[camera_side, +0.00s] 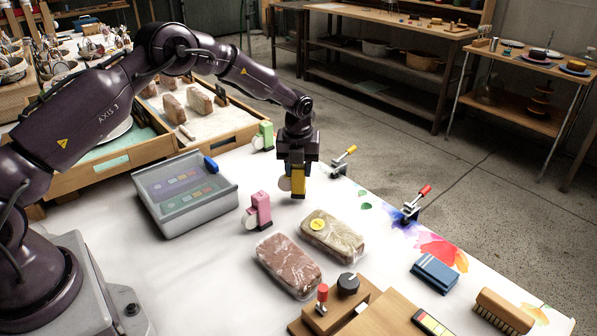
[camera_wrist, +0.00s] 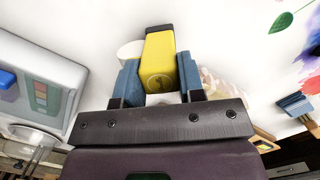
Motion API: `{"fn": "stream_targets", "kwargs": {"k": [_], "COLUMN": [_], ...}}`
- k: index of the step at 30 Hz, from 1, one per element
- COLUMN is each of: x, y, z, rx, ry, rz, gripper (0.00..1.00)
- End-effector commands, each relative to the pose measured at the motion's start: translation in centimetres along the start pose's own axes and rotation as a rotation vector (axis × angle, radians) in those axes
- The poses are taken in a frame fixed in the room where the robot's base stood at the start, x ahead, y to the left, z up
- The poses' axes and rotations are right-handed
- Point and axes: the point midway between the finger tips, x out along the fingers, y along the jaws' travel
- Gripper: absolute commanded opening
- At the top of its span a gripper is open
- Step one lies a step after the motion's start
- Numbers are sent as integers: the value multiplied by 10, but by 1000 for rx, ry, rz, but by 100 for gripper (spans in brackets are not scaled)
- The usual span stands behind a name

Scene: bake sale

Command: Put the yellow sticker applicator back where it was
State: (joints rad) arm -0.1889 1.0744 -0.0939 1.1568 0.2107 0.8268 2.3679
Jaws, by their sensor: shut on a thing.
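The yellow sticker applicator (camera_side: 298,181) is upright in the side view, between the fingers of my gripper (camera_side: 297,165). In the wrist view the yellow applicator (camera_wrist: 158,62) sits between the two blue finger pads of my gripper (camera_wrist: 160,82), which is shut on it. Its base looks at or just above the white table; I cannot tell if it touches. A pink applicator (camera_side: 260,209) stands to its front left and a green applicator (camera_side: 265,136) to its back left. One wrapped loaf (camera_side: 332,236) bears a round yellow sticker (camera_side: 318,224); the other wrapped loaf (camera_side: 288,264) shows no sticker.
A grey tray (camera_side: 226,199) lies left of my gripper. Clamps with yellow (camera_side: 345,157) and red (camera_side: 418,200) handles sit along the table's right edge. Bare table surrounds the yellow applicator.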

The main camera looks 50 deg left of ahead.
Motion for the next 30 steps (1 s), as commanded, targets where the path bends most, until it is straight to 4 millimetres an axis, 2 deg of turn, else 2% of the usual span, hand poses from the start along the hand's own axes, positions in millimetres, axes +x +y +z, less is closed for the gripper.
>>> {"fn": "stream_targets", "kwargs": {"k": [3, 14, 15, 18, 26, 30], "x": [14, 17, 17, 17, 16, 4], "y": [0, 0, 0, 0, 0, 0], "z": [-2, -2, -2, -2, -2, -1], "rx": [1, 0, 0, 0, 0, -1], "ry": [-1, -1, -1, -1, -1, -3], "rz": [-1, -2, -2, -1, -1, -3], "gripper": [15, 15, 43, 61, 61, 61]}}
